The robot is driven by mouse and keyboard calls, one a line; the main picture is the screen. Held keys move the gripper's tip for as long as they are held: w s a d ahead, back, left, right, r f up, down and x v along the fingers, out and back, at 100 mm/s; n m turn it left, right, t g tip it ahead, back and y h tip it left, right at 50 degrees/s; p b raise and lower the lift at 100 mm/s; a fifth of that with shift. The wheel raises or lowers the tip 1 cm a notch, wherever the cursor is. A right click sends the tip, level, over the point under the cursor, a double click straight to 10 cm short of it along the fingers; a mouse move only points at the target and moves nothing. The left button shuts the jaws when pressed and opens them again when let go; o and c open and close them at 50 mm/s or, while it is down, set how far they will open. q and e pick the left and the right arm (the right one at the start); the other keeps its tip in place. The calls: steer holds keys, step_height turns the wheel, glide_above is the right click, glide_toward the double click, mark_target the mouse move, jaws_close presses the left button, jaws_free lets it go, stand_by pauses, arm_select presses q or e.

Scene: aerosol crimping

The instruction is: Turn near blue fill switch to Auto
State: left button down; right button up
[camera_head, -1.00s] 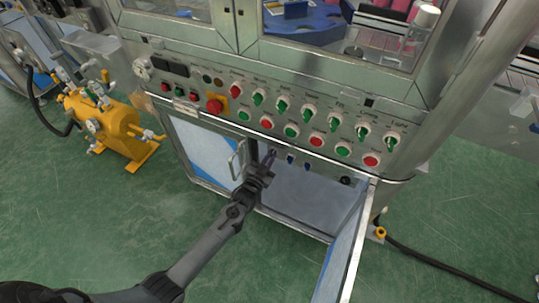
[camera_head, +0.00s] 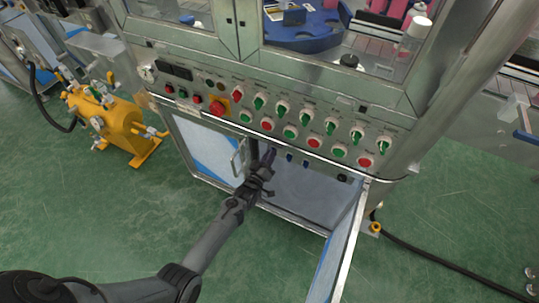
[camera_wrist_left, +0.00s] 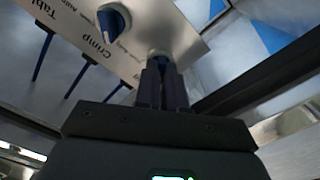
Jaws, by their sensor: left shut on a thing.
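My left gripper (camera_head: 268,162) reaches into the open lower compartment of the machine's cabinet. In the left wrist view its dark fingers (camera_wrist_left: 163,88) are shut on a blue switch (camera_wrist_left: 160,57) on a pale panel. The fingers cover most of that switch, so its pointing direction and label cannot be read. A second blue switch (camera_wrist_left: 114,18) with a white pointer mark sits beside it, near the word "Crimp". In the head view, small blue switches (camera_head: 289,157) show beside the gripper. My right gripper is not in view.
An open cabinet door (camera_head: 343,245) swings out on the right, and a white-blue door with a handle (camera_head: 205,148) stands left. The front panel above carries several red and green switches and buttons (camera_head: 314,143). A yellow tank (camera_head: 115,120) stands on the floor at left.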

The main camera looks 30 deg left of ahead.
arm_select(q)
steer(key=shift+n, duration=1)
steer(key=c, duration=1.2)
jaws_free()
steer(key=shift+p, duration=0.3)
steer(key=shift+s+d+p, duration=0.25)
steer(key=shift+s+p, duration=0.55)
steer(key=shift+s, duration=1)
steer(key=shift+s+d+p, duration=0.2)
steer(key=shift+s+p, duration=0.55)
steer(key=shift+s, duration=1)
steer(key=shift+s+d+p, duration=0.25)
steer(key=shift+s+p, duration=0.55)
steer(key=shift+s, duration=1)
